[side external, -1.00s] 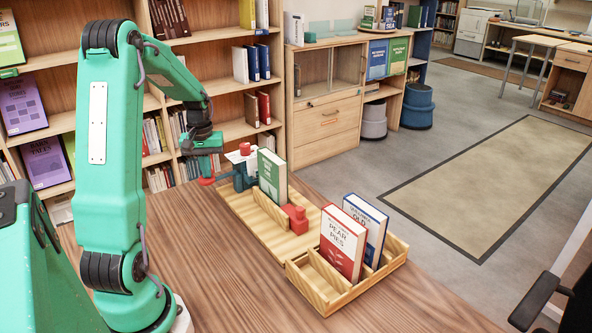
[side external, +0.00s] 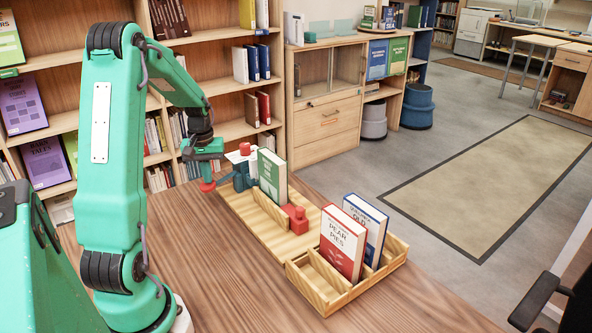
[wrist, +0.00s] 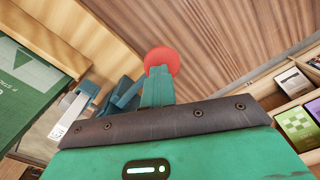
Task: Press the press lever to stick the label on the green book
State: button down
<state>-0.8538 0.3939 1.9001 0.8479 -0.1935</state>
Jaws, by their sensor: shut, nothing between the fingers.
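The green book (side external: 271,176) stands upright in the wooden tray; its cover edge also shows at the left of the wrist view (wrist: 22,98). The teal press (side external: 243,177) stands beside it, with a red knob on top. The press lever's red round end (side external: 207,187) sticks out to the left, low over the table; it also shows in the wrist view (wrist: 163,58). My gripper (side external: 206,173) is shut and empty, pointing down right over that red end. In the wrist view its tip overlaps the red disc. A small white label piece (wrist: 68,114) shows near the book.
A red block (side external: 295,218) sits in the wooden tray (side external: 290,247). A wooden rack (side external: 330,300) at the tray's right end holds a red book (side external: 342,244) and a blue book (side external: 372,225). Shelves stand behind. The table in front is clear.

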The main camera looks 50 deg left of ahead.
jog(key=shift+f, duration=0.55)
dwell(0.4)
jog(key=shift+r, duration=0.15)
notch_tip(320, 180, up, 9)
dwell(1.5)
jog(key=w+d+r+m+t+y, duration=0.1)
jog(key=d+r+m, duration=0.25)
jog(key=d, duration=0.55)
jog(key=w+d+r+m+t, duration=0.15)
jog(key=d+r, duration=0.25)
jog(key=d, duration=0.4)
jog(key=s+d+m+t, duration=0.1)
jog(key=s+d+m, duration=0.2)
jog(key=d, duration=0.4)
jog(key=s+d+m+t+h, duration=0.1)
jog(key=s+d+m, duration=0.3)
jog(key=d, duration=0.4)
jog(key=shift+s+d+r+t, duration=0.15)
jog(key=shift+s+d+t, duration=0.1)
jog(key=shift+s+t, duration=0.4)
